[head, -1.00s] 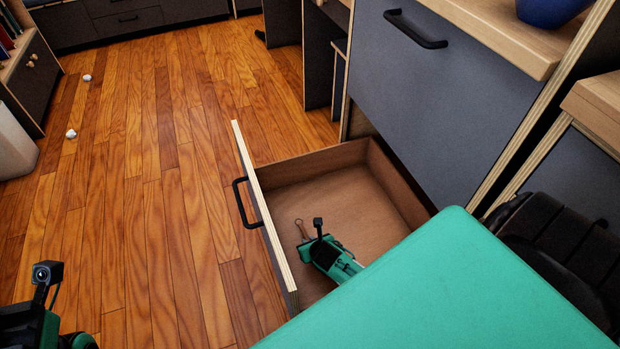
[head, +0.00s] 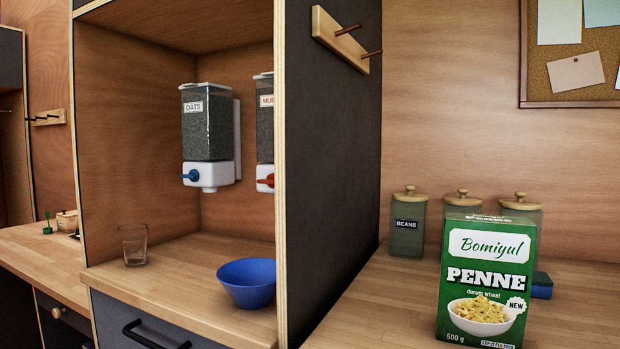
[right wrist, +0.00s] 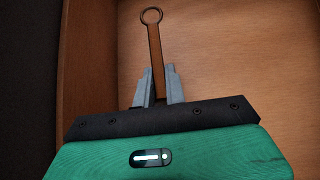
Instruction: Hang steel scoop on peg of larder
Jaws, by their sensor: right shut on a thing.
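In the right wrist view my right gripper (right wrist: 160,88) is shut on a thin brown handle with a ring at its end, which I take to be the scoop (right wrist: 155,45). The ring points away from the gripper; the scoop's bowl is not visible. In the head view the larder (head: 335,180) is a tall cabinet with a dark side panel. A wooden rail with two brown pegs (head: 340,40) is fixed high on that panel, and the pegs stick out to the right, bare. Neither gripper shows in the head view.
A green penne box (head: 487,280) stands on the right counter, before several lidded jars (head: 408,225). A blue bowl (head: 247,283), a glass (head: 133,245) and the oats dispenser (head: 207,130) are in the larder niche. Another peg rail (head: 47,118) is far left.

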